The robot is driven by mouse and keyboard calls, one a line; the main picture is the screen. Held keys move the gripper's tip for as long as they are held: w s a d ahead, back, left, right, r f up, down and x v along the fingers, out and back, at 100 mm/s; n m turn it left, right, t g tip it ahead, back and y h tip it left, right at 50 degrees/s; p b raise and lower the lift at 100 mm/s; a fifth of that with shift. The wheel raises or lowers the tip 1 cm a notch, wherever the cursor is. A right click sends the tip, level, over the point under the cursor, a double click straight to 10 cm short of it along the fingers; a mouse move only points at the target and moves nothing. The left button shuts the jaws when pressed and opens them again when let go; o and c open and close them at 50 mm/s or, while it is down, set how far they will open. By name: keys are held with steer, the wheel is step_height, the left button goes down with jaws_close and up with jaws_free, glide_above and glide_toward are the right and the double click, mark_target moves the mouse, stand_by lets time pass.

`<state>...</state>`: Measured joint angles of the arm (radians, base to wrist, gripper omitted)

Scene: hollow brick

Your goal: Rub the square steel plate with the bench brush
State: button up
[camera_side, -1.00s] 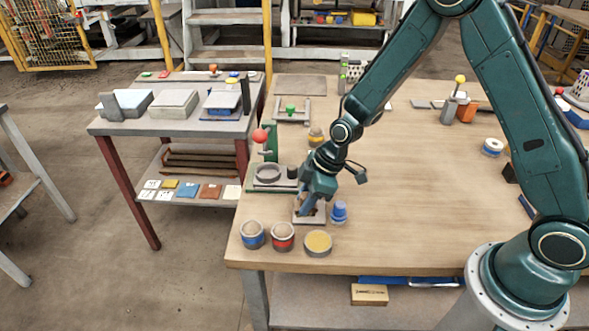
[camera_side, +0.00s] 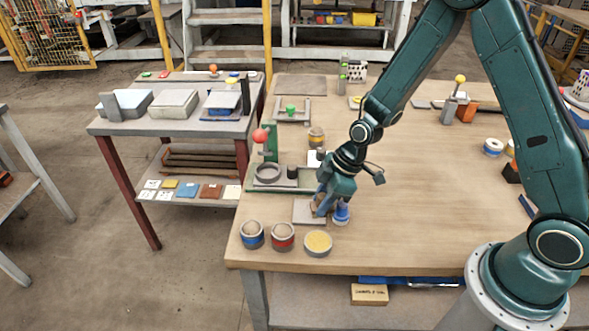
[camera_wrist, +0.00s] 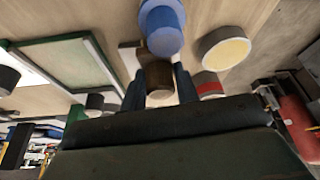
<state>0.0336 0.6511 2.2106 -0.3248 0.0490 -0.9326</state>
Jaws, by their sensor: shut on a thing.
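The square steel plate (camera_side: 305,211) lies flat near the front left of the table in the side view, its left part bare. My gripper (camera_side: 322,207) is at the plate's right edge, pointing down. It is shut on the bench brush (camera_side: 317,209), of which only a small brown part shows between the fingers. In the wrist view my gripper (camera_wrist: 160,92) holds the brush's brown round body (camera_wrist: 159,76). A pale edge of the plate (camera_wrist: 127,55) shows behind it. The bristles are hidden, so I cannot tell whether they touch the plate.
A blue knobbed piece (camera_side: 342,212) stands close to the right of my gripper. A blue-banded cup (camera_side: 252,236), a red-banded cup (camera_side: 282,238) and a yellow-topped tin (camera_side: 318,243) line the front edge. A green fixture (camera_side: 270,150) stands behind. The table's middle is clear.

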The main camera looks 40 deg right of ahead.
steer(key=shift+s+d, duration=0.3)
steer(key=shift+s, duration=0.05)
steer(key=shift+w+d, duration=0.3)
steer(key=shift+w+a, duration=0.1)
steer(key=shift+w, duration=0.05)
steer(key=shift+w+a+f, duration=0.15)
steer(key=shift+w+a, duration=1.05)
steer(key=shift+a, duration=0.1)
